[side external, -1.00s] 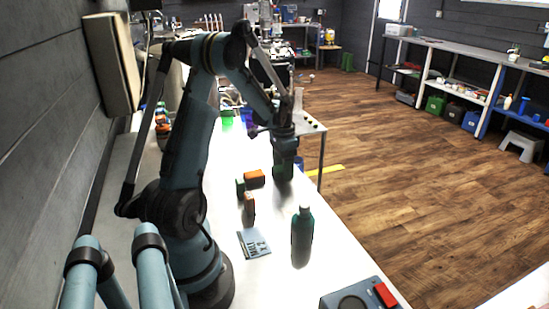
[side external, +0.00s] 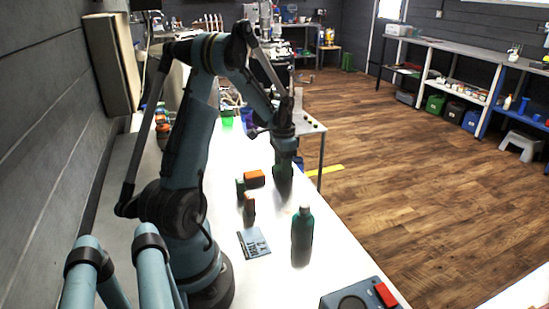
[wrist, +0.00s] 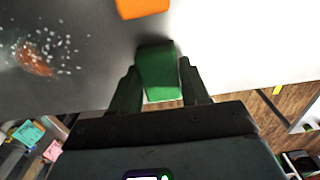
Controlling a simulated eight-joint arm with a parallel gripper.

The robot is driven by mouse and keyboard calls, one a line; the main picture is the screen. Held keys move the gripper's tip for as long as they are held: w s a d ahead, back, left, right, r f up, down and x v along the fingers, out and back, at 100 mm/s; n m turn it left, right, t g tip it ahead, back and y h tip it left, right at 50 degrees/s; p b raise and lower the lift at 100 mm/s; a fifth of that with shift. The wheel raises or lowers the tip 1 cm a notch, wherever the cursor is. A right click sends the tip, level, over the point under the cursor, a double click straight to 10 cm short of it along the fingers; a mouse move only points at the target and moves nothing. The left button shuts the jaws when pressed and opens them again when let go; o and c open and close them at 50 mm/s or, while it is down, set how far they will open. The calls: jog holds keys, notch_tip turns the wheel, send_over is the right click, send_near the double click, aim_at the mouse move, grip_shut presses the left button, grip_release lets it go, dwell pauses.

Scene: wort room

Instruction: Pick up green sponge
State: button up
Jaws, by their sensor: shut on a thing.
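The green sponge (wrist: 158,72) is a small dark green block in the wrist view. It sits between the two fingers of my gripper (wrist: 159,84), which is shut on it. In the side external view my gripper (side external: 284,168) points down over the far part of the white table, just right of an orange block. There the sponge is hard to tell apart from the dark fingers. I cannot tell whether it touches the table.
An orange block (side external: 254,178), a dark green block (side external: 240,188) and an orange-and-dark item (side external: 248,207) stand close by on the table (side external: 285,225). A green bottle (side external: 302,238), a blue-grey card (side external: 254,243) and a box with a red part (side external: 362,296) are nearer the camera.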

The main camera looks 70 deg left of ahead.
jog(key=r, duration=0.4)
jog(key=shift+d+r, duration=0.15)
jog(key=shift+d, duration=0.1)
jog(key=w+d+r, duration=0.2)
jog(key=d+r, duration=0.4)
jog(key=d, duration=0.4)
jog(key=shift+w+d+r, duration=0.2)
jog(key=shift+w+d, duration=0.2)
